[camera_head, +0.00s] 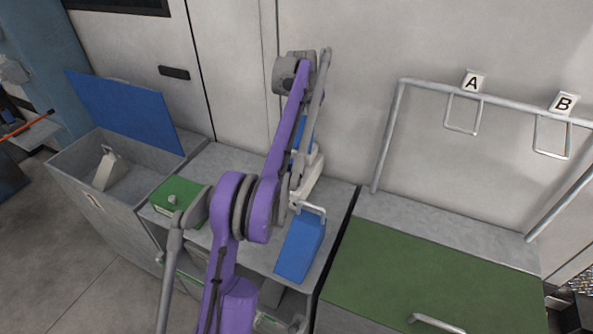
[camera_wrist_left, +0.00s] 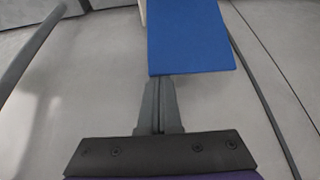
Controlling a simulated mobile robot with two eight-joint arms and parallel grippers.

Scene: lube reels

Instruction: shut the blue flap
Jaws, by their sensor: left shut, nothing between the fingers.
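In the head view a blue flap (camera_head: 128,108) stands raised at the back edge of an open grey bin (camera_head: 98,208) at the left. My purple left arm rises through the middle and hides part of the counter. Its gripper cannot be made out there. In the left wrist view my left gripper (camera_wrist_left: 160,88) is shut and empty. Its tips lie close to the lower edge of a flat blue panel (camera_wrist_left: 190,38). I cannot tell whether they touch, or which blue part this is. My right gripper is not in view.
A blue block-shaped piece (camera_head: 300,247) lies on the counter right of my arm, beside a pale handle (camera_head: 313,208). A green-topped box (camera_head: 178,198) stands left of the arm. A wide green panel (camera_head: 430,275) and a rail (camera_head: 500,100) with hooks A and B are at the right.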

